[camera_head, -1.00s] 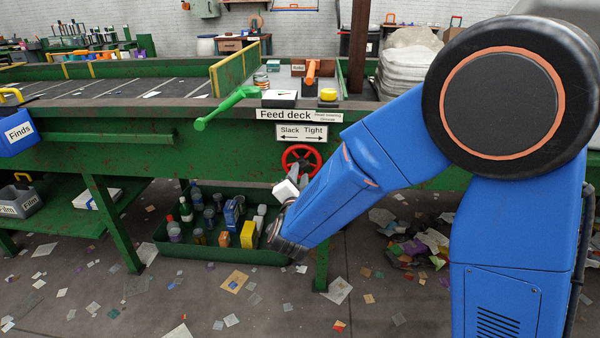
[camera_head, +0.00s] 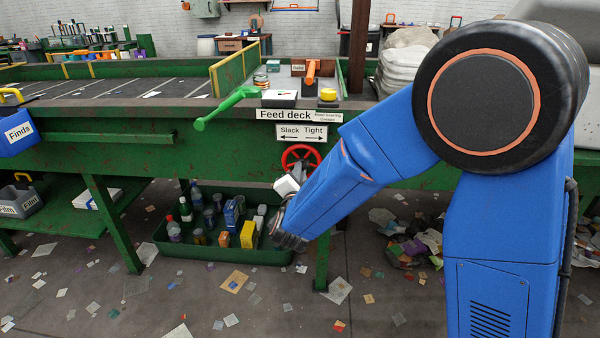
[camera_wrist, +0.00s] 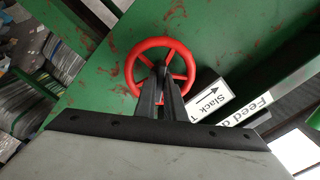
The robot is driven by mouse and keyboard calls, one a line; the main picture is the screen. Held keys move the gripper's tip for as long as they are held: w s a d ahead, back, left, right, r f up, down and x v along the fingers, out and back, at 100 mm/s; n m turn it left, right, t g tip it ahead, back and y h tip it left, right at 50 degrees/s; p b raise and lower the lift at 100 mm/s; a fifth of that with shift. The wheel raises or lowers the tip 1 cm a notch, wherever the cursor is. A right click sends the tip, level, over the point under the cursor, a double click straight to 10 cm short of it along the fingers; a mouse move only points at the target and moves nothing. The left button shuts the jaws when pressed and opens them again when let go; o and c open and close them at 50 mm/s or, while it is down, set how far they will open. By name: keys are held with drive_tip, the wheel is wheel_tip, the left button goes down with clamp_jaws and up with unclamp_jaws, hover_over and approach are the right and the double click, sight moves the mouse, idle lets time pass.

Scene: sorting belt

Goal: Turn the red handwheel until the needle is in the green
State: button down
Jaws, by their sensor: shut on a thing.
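The red handwheel (camera_head: 302,147) is on the green side of the belt frame, below the Slack/Tight sign (camera_head: 301,133). My gripper (camera_head: 296,174) is at the wheel and hides its lower part in the head view. In the wrist view the wheel (camera_wrist: 137,55) faces me, and the two dark fingers of my gripper (camera_wrist: 162,75) reach over its near rim to about the hub, shut on it. Whether they grip hub or spoke is unclear. A white dial (camera_head: 279,96) sits on the deck above; its needle and any green zone are too small to read.
A green lever (camera_head: 226,108) juts out left of the dial, and a yellow button (camera_head: 328,94) is to its right. A green tray (camera_head: 190,250) of bottles and boxes lies below, next to a green leg (camera_head: 322,250). Scraps litter the floor.

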drive_tip(key=shift+n, duration=0.3)
drive_tip(key=n, duration=0.8)
drive_tip(key=shift+f+n, duration=0.1)
drive_tip(key=shift+n, duration=0.6)
drive_tip(key=c, duration=1.8)
unclamp_jaws()
drive_tip(key=shift+c, duration=0.2)
drive_tip(key=shift+s, duration=0.1)
drive_tip(key=s, duration=1.7)
drive_tip(key=shift+s+a, duration=0.15)
drive_tip(key=shift+a, duration=0.1)
